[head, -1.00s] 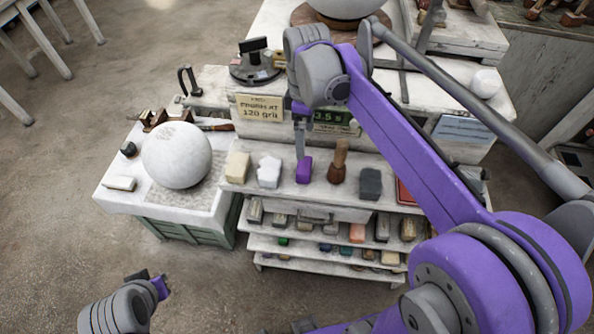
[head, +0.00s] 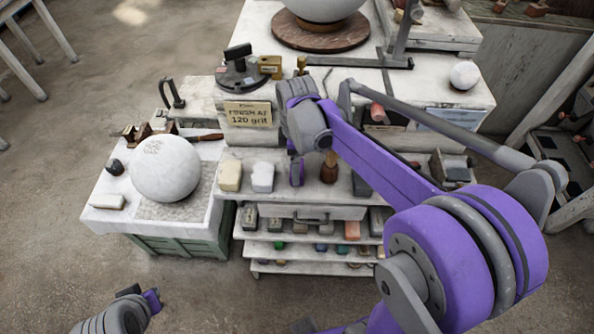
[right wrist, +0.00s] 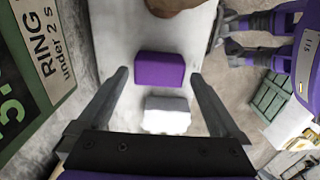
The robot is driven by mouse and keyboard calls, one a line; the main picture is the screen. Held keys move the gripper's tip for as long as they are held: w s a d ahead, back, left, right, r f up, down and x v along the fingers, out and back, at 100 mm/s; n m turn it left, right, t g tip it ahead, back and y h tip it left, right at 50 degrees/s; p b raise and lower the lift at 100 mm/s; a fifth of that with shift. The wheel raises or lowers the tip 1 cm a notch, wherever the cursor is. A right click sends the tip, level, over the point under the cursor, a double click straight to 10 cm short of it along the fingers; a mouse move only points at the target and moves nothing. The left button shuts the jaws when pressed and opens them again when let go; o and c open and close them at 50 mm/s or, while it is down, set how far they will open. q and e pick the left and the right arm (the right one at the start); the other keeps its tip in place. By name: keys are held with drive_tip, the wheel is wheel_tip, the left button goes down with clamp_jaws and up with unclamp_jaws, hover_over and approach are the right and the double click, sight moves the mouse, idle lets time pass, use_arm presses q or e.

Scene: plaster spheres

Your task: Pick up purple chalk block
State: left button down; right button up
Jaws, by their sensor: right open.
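The purple chalk block (right wrist: 160,70) lies on the pale top shelf, in the right wrist view between and beyond my two fingertips. My right gripper (right wrist: 159,78) is open and empty, its fingers spread to either side of the block's line. In the head view the right gripper (head: 297,170) hangs over the block and hides most of it. I cannot tell how far above it the fingertips are. My left gripper (head: 152,298) is low at the left, away from the shelf; its jaws are too small to read.
A white block (right wrist: 167,115) sits close beside the purple one. A big plaster sphere (head: 166,168) rests on the left table. A sign (head: 248,114) stands behind the shelf.

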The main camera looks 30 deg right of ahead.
drive_tip(key=shift+f, duration=1.4)
drive_tip(key=c, duration=1.3)
